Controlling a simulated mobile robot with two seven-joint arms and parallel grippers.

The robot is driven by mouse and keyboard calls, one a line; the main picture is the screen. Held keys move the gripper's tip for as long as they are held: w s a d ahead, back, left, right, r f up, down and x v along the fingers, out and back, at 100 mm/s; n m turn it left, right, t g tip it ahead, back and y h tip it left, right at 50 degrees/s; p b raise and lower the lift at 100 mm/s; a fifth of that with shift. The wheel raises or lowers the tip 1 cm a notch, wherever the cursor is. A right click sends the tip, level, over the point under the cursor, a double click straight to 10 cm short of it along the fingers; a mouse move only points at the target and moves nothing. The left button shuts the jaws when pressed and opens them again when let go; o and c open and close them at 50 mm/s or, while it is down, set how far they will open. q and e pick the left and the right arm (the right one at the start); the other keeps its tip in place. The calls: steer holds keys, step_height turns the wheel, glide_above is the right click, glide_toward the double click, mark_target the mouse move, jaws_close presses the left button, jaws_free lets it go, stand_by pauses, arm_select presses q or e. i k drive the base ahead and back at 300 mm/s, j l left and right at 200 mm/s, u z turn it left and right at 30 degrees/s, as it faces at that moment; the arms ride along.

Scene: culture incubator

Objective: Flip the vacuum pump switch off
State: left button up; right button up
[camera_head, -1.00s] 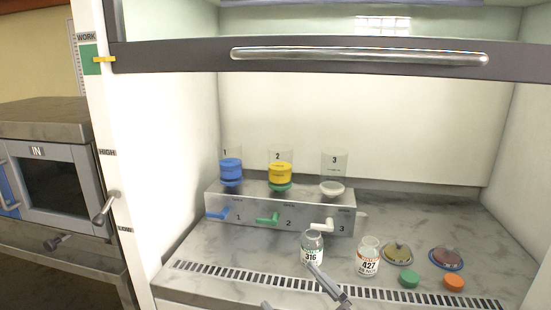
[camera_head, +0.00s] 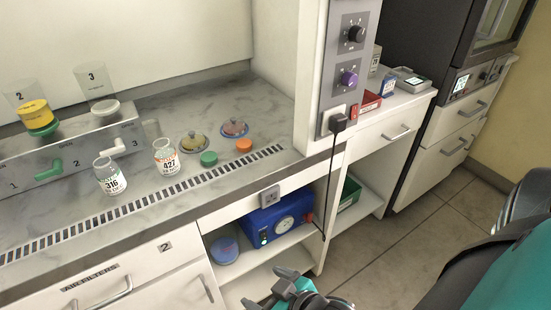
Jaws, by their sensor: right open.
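The vacuum pump (camera_head: 277,220) is a blue box with a round white gauge (camera_head: 285,224) on its front. It stands on the open shelf under the cabinet's worktop. A small greenish switch-like spot (camera_head: 264,236) shows on the left of its front; its position is too small to read. My right gripper (camera_head: 270,289), grey and teal, is at the bottom edge, lower in the picture than the pump and apart from it. It is open, with nothing seen between its fingers. My left gripper is out of view.
A blue round container (camera_head: 224,249) stands left of the pump. A socket (camera_head: 270,196) is on the worktop edge above it. A black cord (camera_head: 331,170) hangs at the right post. Bottles, caps and dishes lie on the worktop (camera_head: 200,110). The floor (camera_head: 400,240) at right is clear.

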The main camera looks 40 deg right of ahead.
mark_target(264, 235)
steer(key=z, duration=1.1)
